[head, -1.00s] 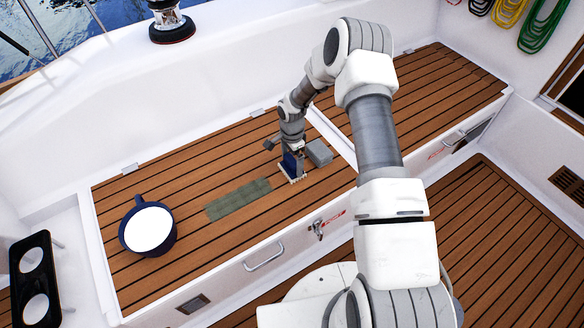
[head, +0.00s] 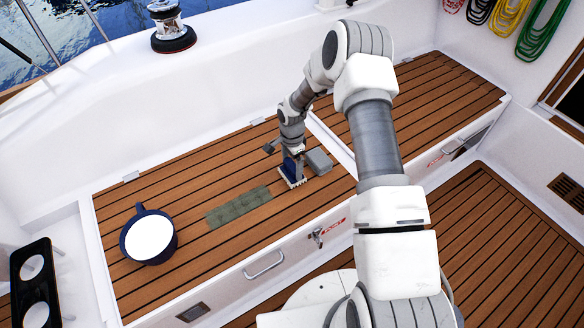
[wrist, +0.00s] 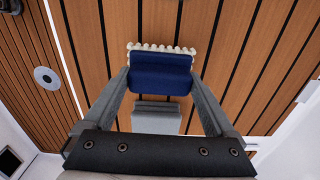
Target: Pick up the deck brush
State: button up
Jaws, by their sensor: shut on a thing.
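The deck brush (head: 291,172) has a dark blue body and pale bristles. In the head view it is at the lower end of my arm, bristles down, at the teak seat. In the wrist view the brush (wrist: 160,76) lies between my two fingers, with its bristles along the far edge. My gripper (wrist: 162,88) is shut on its blue body, one finger at each side. The gripper (head: 292,155) also shows in the head view, pointing down. I cannot tell whether the bristles touch the wood.
A grey block (head: 318,161) sits close to the right of the brush. A white wall rises behind.

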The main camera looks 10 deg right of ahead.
notch_tip(320, 180, up, 2)
jog(key=shift+r+p, duration=0.2)
jog(key=shift+p, duration=0.1)
jog(key=s+d+r+p, duration=0.1)
jog(key=s+d+r, duration=0.1)
jog(key=d, duration=0.3)
jog(key=s+d+r+p, duration=0.2)
jog(key=s+d+r, duration=0.1)
jog(key=d+r, duration=0.1)
jog(key=shift+s+d+r, duration=0.25)
jog(key=shift+d, duration=0.4)
jog(key=o, duration=0.7)
jog(key=c, duration=0.5)
jog(key=shift+a, duration=0.1)
